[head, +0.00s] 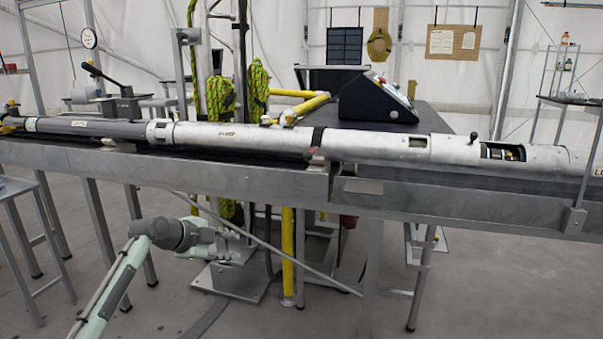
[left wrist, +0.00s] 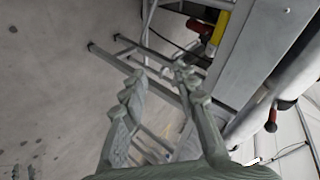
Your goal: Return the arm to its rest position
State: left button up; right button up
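My left arm (head: 118,272) comes in from the lower left in the head view, bent at the wrist. My left gripper (head: 232,244) is in front of and below the long metal bench (head: 250,183), apart from it. In the left wrist view its two grey-green fingers (left wrist: 162,76) stand apart with nothing held between them. My right arm and right gripper are in neither view.
A long silver tube (head: 260,139) lies along the bench. A black console (head: 375,100) stands behind it. A yellow post (head: 287,250) and a metal base plate (head: 235,278) are close to the gripper. Bare floor (head: 180,300) lies in front.

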pick_arm(q)
jog(key=s+a+f+n, duration=0.2)
jog(key=a+f, duration=0.3)
jog(key=a, duration=0.2)
jog(key=w+a+n+t+y, duration=0.2)
jog(key=a+n+y, duration=0.8)
jog(key=a+n, duration=0.55)
jog(key=s+d+f+g+h, duration=0.1)
jog(key=s+d+f+g, duration=0.15)
jog(key=s+f, duration=0.8)
jog(key=s+d+f+g+h, duration=0.1)
jog(key=s+d+f, duration=0.45)
jog(key=f, duration=0.75)
jog(key=s+d+f+g, duration=0.1)
jog(key=s+f, duration=0.4)
jog(key=s, duration=0.6)
jog(key=s+d+f+g, duration=0.2)
jog(key=s+f, duration=0.3)
jog(key=s, duration=0.6)
jog(key=s+d+f+g+h, duration=0.1)
jog(key=s+f, duration=0.4)
jog(key=s, duration=0.5)
jog(key=shift+s+d+f+g, duration=0.35)
jog(key=shift+s+f+g, duration=0.05)
jog(key=shift+g, duration=0.25)
